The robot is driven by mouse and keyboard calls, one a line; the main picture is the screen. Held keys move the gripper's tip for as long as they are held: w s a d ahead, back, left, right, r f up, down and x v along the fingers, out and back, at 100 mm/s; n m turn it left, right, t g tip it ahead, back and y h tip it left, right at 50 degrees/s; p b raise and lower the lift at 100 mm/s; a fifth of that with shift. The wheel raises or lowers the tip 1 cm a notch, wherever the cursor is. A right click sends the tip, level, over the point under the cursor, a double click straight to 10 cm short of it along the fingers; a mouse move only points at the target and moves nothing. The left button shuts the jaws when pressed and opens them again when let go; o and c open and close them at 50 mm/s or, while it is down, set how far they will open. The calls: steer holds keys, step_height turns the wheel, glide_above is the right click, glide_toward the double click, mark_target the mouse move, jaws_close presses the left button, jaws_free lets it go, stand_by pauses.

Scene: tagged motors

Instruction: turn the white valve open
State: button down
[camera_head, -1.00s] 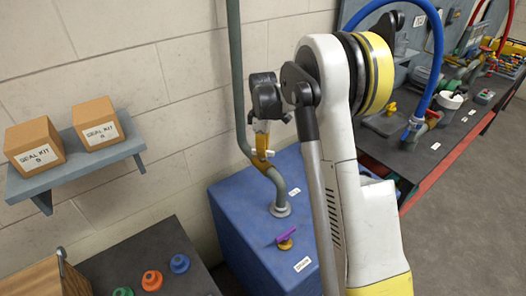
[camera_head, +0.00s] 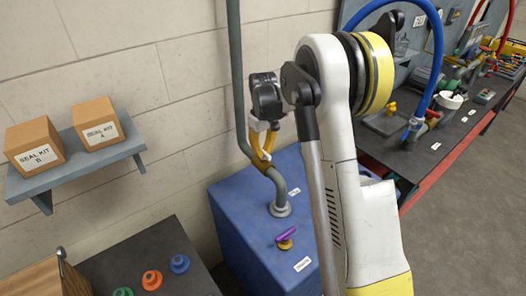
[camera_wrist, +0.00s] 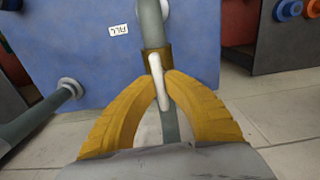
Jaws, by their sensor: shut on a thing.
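The white valve is a short white lever (camera_wrist: 160,88) on a brass body (camera_wrist: 157,60) set in a grey-green pipe. In the wrist view the lever lies roughly along the pipe. The yellow fingers of my gripper (camera_wrist: 160,80) are shut on it, one tip on each side. In the head view my gripper (camera_head: 262,155) is at the pipe, just above its bend over the blue cabinet (camera_head: 245,218). The fingers largely hide the lever and brass body there.
A purple-handled valve (camera_head: 287,235) sits on the cabinet top, near the "DRAIN" label. A shelf (camera_head: 85,160) with two seal kit boxes is on the wall at left. A dark bench (camera_head: 140,250) with coloured knobs stands in front. A long workbench (camera_head: 425,160) is at right.

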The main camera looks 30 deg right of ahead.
mark_target(263, 150)
stand_by(0.3)
steer(key=c, duration=1.5)
jaws_free()
steer(key=shift+o, duration=0.2)
step_height(263, 150, up, 12)
